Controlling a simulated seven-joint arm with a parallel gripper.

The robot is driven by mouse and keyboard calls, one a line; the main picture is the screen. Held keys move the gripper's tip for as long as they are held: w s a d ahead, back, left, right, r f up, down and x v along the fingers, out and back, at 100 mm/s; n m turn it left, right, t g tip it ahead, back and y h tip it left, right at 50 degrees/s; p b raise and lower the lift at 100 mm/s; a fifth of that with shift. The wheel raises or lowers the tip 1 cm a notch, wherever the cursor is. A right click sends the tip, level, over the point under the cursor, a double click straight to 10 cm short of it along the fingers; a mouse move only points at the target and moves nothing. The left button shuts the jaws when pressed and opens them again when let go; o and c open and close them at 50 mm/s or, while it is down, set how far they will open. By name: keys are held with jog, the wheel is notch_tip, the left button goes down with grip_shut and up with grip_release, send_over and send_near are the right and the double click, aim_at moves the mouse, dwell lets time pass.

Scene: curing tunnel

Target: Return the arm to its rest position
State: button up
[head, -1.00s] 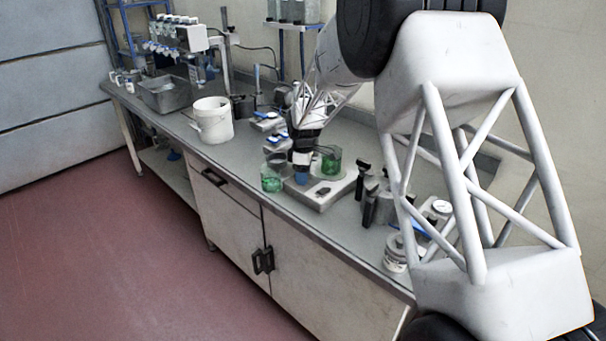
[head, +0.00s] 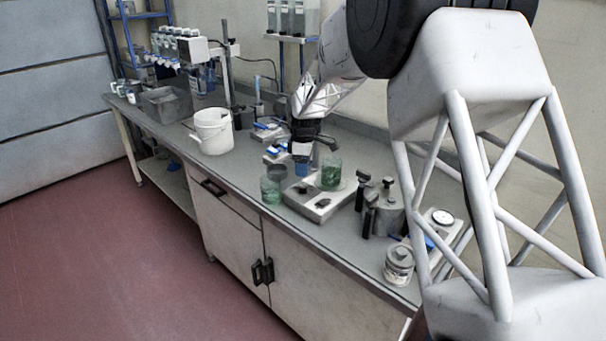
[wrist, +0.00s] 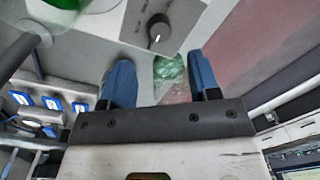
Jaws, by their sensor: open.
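My gripper (wrist: 162,88) shows in the wrist view as two blue fingers held apart with nothing between them. A green-tinted glass beaker (wrist: 168,70) lies beyond the gap between the fingers. In the head view my gripper (head: 301,168) hangs from my arm above the back of a hotplate (head: 318,206). One green beaker (head: 330,172) stands on the plate's back right part, just right of my gripper. Another green beaker (head: 271,190) stands at the hotplate's left side, on the bench. The fingertips are partly hidden or too small to judge in the head view.
A white bucket (head: 212,136) and a grey bin (head: 165,106) stand to the left on the bench (head: 240,170). Dark clamps and a grey cylinder (head: 388,216) stand right of the hotplate. A lidded jar (head: 398,266) is near the front edge. A bottle shelf (head: 291,37) is behind.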

jog(key=shift+r, duration=0.3)
jog(key=shift+s+d+r, duration=0.25)
jog(key=shift+s+r, duration=0.1)
jog(key=shift+r, duration=0.1)
jog(key=s+d+r+m+t, duration=0.1)
jog(key=s+d+r+m, duration=0.2)
jog(key=s, duration=0.4)
jog(key=s+d+r+m, duration=0.2)
jog(key=s+d+r, duration=0.1)
jog(key=s+r, duration=0.4)
jog(key=s+d+r+m+t, duration=0.1)
jog(key=s+d+r+m, duration=0.15)
jog(key=s, duration=0.55)
jog(key=s+d+m, duration=0.2)
jog(key=s+m, duration=0.1)
jog(key=s, duration=0.7)
jog(key=s+d+m, duration=0.2)
jog(key=s, duration=0.8)
jog(key=s+d+f+m+t, duration=0.1)
jog(key=s+d+m, duration=0.2)
jog(key=s, duration=0.7)
jog(key=shift+s+m, duration=0.15)
jog(key=shift+m, duration=0.2)
